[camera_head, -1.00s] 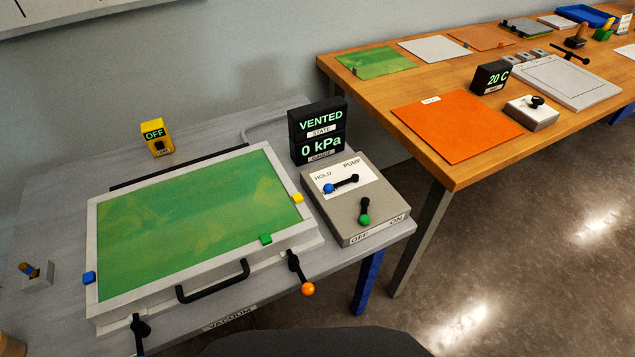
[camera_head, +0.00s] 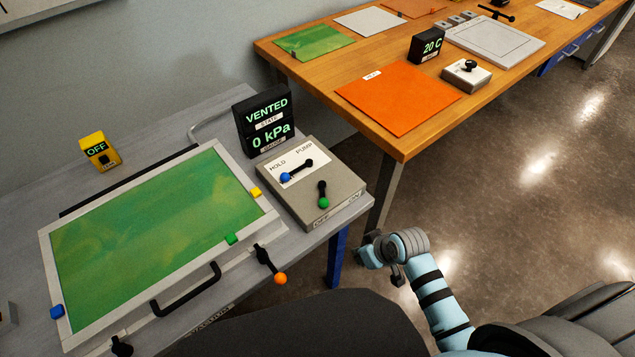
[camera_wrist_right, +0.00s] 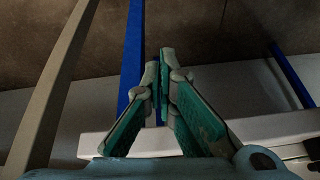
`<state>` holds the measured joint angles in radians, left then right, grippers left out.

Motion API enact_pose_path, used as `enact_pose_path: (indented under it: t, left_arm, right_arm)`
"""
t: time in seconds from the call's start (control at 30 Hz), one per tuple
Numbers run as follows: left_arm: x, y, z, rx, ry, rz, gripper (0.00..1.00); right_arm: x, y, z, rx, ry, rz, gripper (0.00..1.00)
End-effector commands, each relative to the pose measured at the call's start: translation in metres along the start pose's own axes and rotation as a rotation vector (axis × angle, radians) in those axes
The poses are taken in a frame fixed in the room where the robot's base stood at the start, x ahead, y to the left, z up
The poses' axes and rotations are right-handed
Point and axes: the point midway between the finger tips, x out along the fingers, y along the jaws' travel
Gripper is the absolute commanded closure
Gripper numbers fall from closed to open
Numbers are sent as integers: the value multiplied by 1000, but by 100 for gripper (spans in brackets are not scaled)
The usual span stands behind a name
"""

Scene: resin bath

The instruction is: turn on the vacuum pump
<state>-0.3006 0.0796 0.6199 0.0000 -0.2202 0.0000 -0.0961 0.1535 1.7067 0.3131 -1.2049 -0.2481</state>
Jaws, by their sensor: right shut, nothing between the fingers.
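The pump box (camera_head: 343,187) is a grey box at the right end of the vacuum table in the head view. Its green-knobbed lever (camera_head: 323,202) points toward the OFF label side. Its blue-knobbed lever (camera_head: 286,177) lies at the HOLD end. The black display (camera_head: 264,121) behind it reads VENTED and 0 kPa. My right gripper (camera_head: 372,257) is off the table's front right corner, below and right of the box, touching nothing visible. In the right wrist view its fingertips (camera_wrist_right: 163,62) are together and empty. My left gripper is not in view.
The green-topped vacuum frame (camera_head: 150,235) has a black handle and an orange-knobbed lever (camera_head: 279,278). A yellow switch box (camera_head: 100,151) reads OFF. The wooden table (camera_head: 402,145) stands behind right with an orange sheet (camera_head: 398,97). Open floor lies at right.

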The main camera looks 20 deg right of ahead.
Motion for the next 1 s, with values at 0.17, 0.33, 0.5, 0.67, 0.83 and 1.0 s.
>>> enact_pose_path:
  t: [0.17,0.33,0.5,0.67,0.83,1.0]
  left_arm:
    - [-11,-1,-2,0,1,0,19]
    - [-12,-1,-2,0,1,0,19]
    - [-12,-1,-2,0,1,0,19]
    - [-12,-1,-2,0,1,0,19]
    - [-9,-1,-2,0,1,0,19]
    - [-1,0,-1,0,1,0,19]
  right_arm:
    - [-89,-22,-144,-271,195,-152,100]
    - [-132,-35,-197,-428,288,-219,100]
    - [-137,-38,-202,-451,298,-229,100]
    - [-136,-38,-202,-448,297,-228,100]
    - [-126,-41,-204,-444,299,-230,100]
    - [-96,-50,-210,-442,297,-232,100]
